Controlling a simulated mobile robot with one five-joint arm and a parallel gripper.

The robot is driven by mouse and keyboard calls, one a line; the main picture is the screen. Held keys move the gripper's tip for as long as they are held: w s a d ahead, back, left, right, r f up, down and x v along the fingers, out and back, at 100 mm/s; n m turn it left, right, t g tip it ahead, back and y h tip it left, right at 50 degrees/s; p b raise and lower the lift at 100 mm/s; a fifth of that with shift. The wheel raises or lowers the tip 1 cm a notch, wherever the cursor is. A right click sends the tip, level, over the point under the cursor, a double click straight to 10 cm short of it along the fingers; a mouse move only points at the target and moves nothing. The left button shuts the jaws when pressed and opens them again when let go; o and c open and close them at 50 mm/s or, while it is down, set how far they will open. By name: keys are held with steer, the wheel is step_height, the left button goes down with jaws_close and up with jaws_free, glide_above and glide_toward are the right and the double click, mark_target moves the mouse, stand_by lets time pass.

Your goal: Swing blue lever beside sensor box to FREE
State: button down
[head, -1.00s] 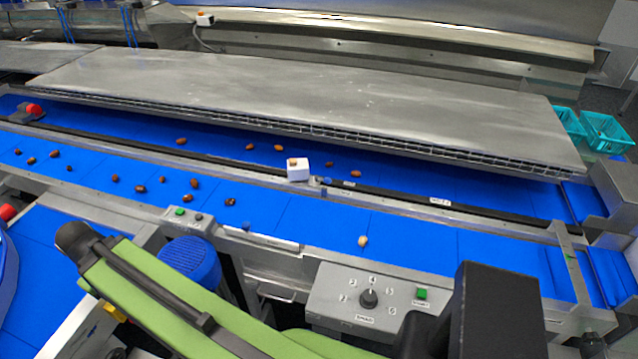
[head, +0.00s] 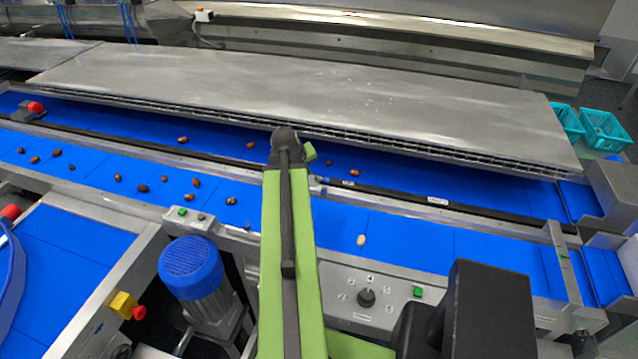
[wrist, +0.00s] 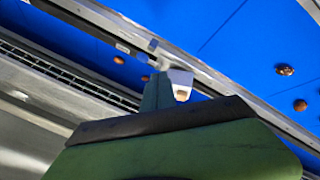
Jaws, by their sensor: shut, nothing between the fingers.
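The white sensor box (wrist: 181,80) shows in the wrist view on the rail between the belts, just right of my gripper (wrist: 160,76). In the head view my raised arm hides the box. My gripper appears as a narrow grey-green shape with its fingers together and nothing seen between them. I cannot tell whether it touches the box. A small bluish part (head: 324,181), which looks like the blue lever, sits on the rail just right of my arm. Its setting is too small to read.
Brown dates lie on both blue belts, and a pale one (head: 361,240) lies on the near belt. A long steel cover (head: 330,95) overhangs the far belt. A dial panel (head: 340,292) stands at the front. A blue motor (head: 188,268) is at the left.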

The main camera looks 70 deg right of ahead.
mark_target(325, 180)
steer(key=s+d+r+b+x, duration=0.1)
steer(key=s+b+x, duration=0.1)
steer(key=b+x, duration=0.8)
steer(key=shift+x, duration=1.4)
steer(key=shift+s+d+r, duration=0.1)
steer(key=shift+s, duration=0.1)
